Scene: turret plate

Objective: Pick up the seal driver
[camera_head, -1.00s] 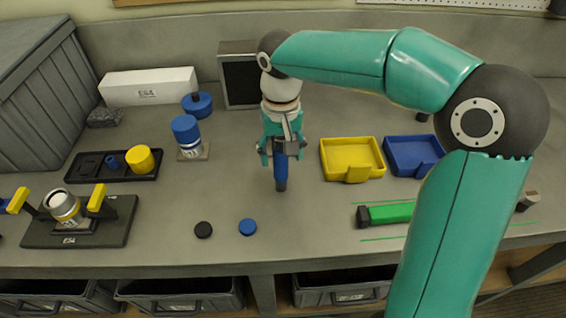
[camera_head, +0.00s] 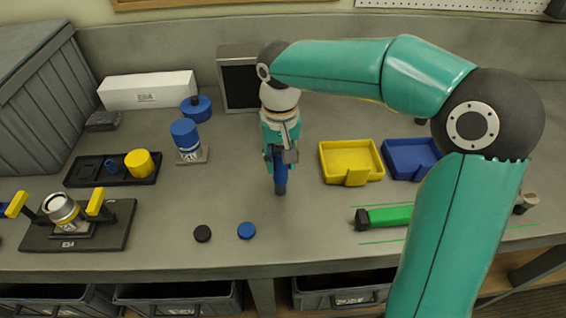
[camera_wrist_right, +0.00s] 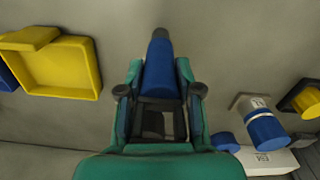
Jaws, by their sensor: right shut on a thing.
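The seal driver, a blue upright tool with a dark tip (camera_head: 280,180), stands near the middle of the bench. My right gripper (camera_head: 281,155) is above it, pointing down, with its fingers shut on its upper part. In the right wrist view the blue body (camera_wrist_right: 159,70) lies between the two fingers, its dark tip beyond them. I cannot tell whether the lower end touches the bench. My left gripper is not in view.
A yellow tray (camera_head: 335,172) and a blue tray (camera_head: 396,172) are right of the tool. A green bar (camera_head: 388,217) lies nearer the front. Black (camera_head: 203,233) and blue (camera_head: 247,230) caps lie front left. A blue-capped cylinder (camera_head: 186,134) stands left. Bare bench surrounds the tool.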

